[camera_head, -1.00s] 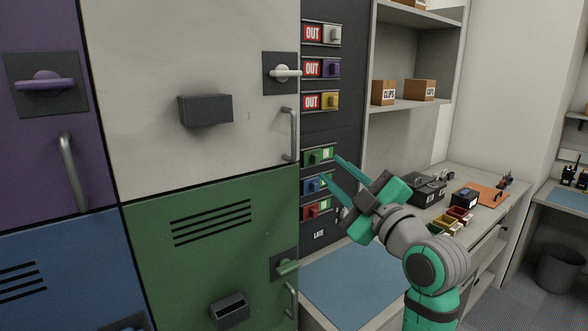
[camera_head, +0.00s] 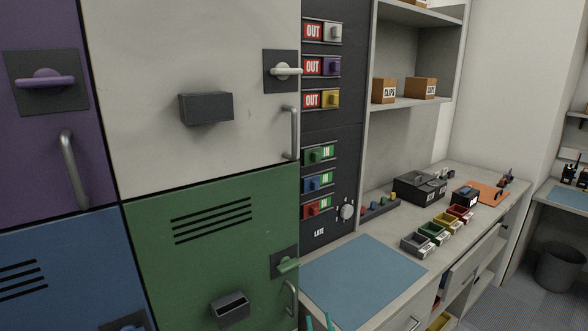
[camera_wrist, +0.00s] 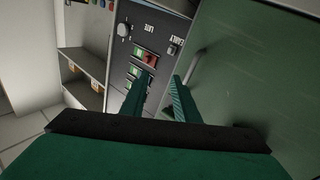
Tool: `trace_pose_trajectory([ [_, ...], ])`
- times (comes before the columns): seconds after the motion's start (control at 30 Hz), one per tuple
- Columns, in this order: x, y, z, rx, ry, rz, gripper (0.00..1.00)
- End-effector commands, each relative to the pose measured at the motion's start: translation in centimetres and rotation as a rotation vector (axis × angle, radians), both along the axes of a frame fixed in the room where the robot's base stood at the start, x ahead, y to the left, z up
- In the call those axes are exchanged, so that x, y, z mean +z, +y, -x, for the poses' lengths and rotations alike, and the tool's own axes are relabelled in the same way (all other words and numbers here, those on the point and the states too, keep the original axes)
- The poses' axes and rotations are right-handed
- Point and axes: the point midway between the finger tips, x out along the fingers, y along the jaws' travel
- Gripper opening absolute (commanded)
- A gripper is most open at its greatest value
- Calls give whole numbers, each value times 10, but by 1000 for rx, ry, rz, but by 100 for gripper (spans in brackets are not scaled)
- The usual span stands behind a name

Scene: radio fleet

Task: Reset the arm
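My gripper shows only as two teal fingertips (camera_head: 319,322) at the bottom edge of the head view, in front of the counter. The rest of my arm is out of that view. In the wrist view my gripper (camera_wrist: 163,82) is open, with a gap between its two fingers and nothing held. Beyond the fingers the wrist view shows the dark slider panel (camera_wrist: 125,72) and the green locker door (camera_wrist: 250,70), seen tilted. I cannot tell how far the fingertips are from them.
Lockers stand at the left, with a white door (camera_head: 200,60) and a green door (camera_head: 200,265). The slider panel (camera_head: 330,125) stands beside them. The counter carries a blue mat (camera_head: 362,280), small coloured trays (camera_head: 435,232) and a black box (camera_head: 418,187).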

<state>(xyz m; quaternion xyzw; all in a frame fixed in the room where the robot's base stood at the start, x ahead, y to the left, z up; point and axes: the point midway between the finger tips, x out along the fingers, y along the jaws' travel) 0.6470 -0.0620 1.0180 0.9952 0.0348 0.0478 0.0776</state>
Motion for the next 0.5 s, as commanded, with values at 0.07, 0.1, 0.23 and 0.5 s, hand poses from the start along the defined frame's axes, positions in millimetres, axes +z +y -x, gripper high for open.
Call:
trace_pose_trajectory([
  [0.07,-29,7,21,-19,32,-31,28],
  [0.1,-40,9,31,-31,44,-45,28],
  [0.23,-75,17,65,-62,82,-84,28],
  [0.5,-130,32,145,-115,155,-138,28],
])
